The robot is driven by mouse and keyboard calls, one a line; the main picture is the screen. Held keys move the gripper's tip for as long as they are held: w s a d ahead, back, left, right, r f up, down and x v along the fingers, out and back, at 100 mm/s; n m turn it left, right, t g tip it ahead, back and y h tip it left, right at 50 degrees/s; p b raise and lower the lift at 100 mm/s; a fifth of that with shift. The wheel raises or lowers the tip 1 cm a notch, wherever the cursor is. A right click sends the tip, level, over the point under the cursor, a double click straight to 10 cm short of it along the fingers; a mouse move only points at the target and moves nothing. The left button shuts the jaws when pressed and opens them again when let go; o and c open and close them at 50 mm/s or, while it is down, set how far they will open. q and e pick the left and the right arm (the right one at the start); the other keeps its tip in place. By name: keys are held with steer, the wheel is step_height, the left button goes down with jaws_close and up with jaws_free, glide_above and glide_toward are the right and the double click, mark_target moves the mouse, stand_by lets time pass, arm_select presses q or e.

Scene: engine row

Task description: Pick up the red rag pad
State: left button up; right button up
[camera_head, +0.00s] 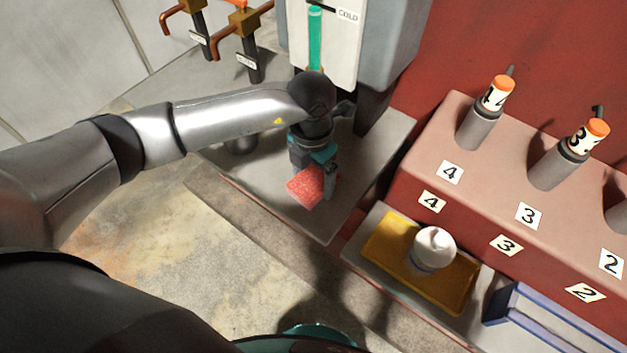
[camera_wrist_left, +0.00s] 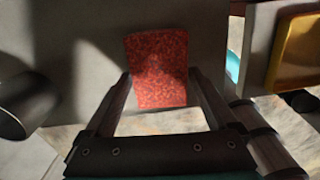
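The red rag pad (camera_head: 306,187) is a small speckled red block in front of the cold dispenser. My left gripper (camera_head: 314,177) reaches down from above with one finger on each side of the pad. In the left wrist view the pad (camera_wrist_left: 160,70) sits between the fingertips (camera_wrist_left: 160,74), which meet its two side edges, so the gripper looks shut on it. The pad's near edge covers part of the shelf edge there, and it appears slightly above the grey shelf (camera_head: 330,220). My right gripper is out of view.
The dispenser (camera_head: 345,50) stands close behind my left gripper. A dark cylinder (camera_wrist_left: 22,105) is beside it in the wrist view. To the right are a yellow tray (camera_head: 385,250) with a white container (camera_head: 434,250) and a red engine block (camera_head: 430,150). Copper taps (camera_head: 240,20) are at the back.

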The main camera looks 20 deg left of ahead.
mark_target(312, 180)
arm_select(q)
steer(key=c, duration=0.9)
step_height(312, 180, up, 20)
steer(key=shift+r+p, duration=0.1)
steer(key=shift+p, duration=1.1)
